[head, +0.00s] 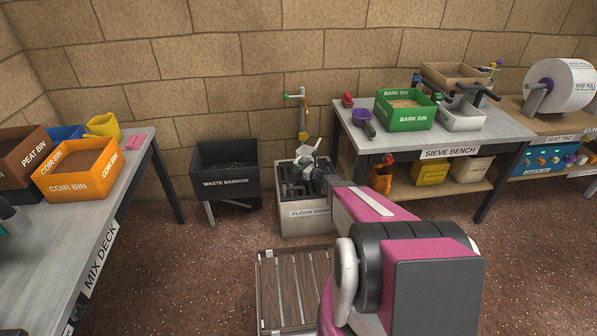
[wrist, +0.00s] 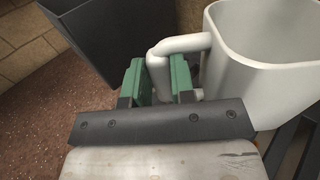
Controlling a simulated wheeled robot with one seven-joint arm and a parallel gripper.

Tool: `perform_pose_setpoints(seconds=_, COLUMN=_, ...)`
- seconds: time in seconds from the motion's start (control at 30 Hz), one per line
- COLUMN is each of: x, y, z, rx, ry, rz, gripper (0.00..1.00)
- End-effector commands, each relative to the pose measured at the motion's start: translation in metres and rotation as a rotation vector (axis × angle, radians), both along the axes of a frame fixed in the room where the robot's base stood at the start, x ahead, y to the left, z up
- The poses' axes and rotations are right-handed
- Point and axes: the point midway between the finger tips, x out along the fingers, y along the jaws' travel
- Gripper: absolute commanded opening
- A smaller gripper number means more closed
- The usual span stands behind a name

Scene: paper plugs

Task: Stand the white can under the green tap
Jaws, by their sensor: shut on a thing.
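The white can (wrist: 268,62) fills the upper right of the wrist view, with its open mouth upward. My gripper (wrist: 160,77) is shut on the can's handle, which passes between its green fingers. In the head view the can (head: 304,153) shows small above the floor drain, partly hidden by my arm. I cannot tell whether the can's base touches the drain grate.
The floor drain (head: 307,211) is a grey box with a dark grate. The waste barrow (head: 226,182) stands left of it, and the sieve bench (head: 450,153) is to the right. A slatted pallet (head: 285,290) lies on the floor in front.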

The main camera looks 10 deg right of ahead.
Motion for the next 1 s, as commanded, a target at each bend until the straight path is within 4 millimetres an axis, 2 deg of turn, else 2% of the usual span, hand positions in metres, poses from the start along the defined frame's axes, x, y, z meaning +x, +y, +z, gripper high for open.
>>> perform_pose_setpoints(seconds=0.1, x=0.002, y=0.000, z=-0.019, rx=0.001, ry=0.000, rz=0.000, gripper=0.00)
perform_pose_setpoints(seconds=0.2, x=0.001, y=0.000, z=-0.027, rx=0.001, ry=0.000, rz=0.000, gripper=0.00)
perform_pose_setpoints(seconds=0.57, x=0.000, y=0.000, z=-0.030, rx=0.001, ry=-0.001, rz=0.000, gripper=0.00)
perform_pose_setpoints(seconds=0.6, x=0.000, y=0.000, z=-0.030, rx=0.001, ry=0.000, rz=0.000, gripper=0.30)
perform_pose_setpoints(seconds=0.67, x=0.000, y=0.000, z=-0.030, rx=0.001, ry=0.001, rz=0.000, gripper=0.49)
perform_pose_setpoints(seconds=1.0, x=0.000, y=0.000, z=-0.028, rx=0.000, ry=0.000, rz=0.000, gripper=0.49)
